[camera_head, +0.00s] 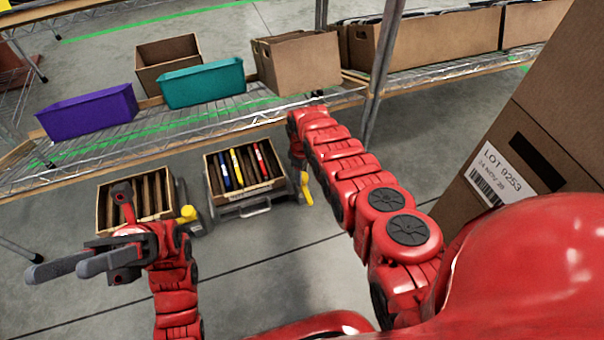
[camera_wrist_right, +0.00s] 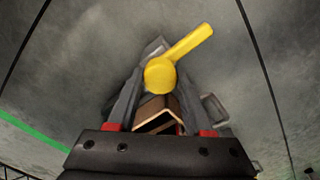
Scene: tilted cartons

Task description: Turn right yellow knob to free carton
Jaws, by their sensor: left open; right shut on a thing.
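The right yellow knob (camera_head: 306,188) is a lever at the right side of the right tilted carton (camera_head: 248,190). In the right wrist view the knob (camera_wrist_right: 188,57) shows its round hub between my fingers and its handle pointing up and right. My right gripper (camera_wrist_right: 158,88) is shut on the knob; in the head view its fingers are mostly hidden. The carton holds dark, blue, yellow and red upright items and rests on a grey holder. A brown carton corner (camera_wrist_right: 158,113) shows below the knob. My left gripper (camera_head: 62,270) is open and empty at the lower left.
A left carton (camera_head: 103,212) with its own yellow knob (camera_head: 188,214) stands beside the right one. A wire shelf behind carries a purple bin (camera_head: 88,112), a teal bin (camera_head: 203,84) and several brown boxes. A large labelled carton (camera_head: 480,215) rises close at right.

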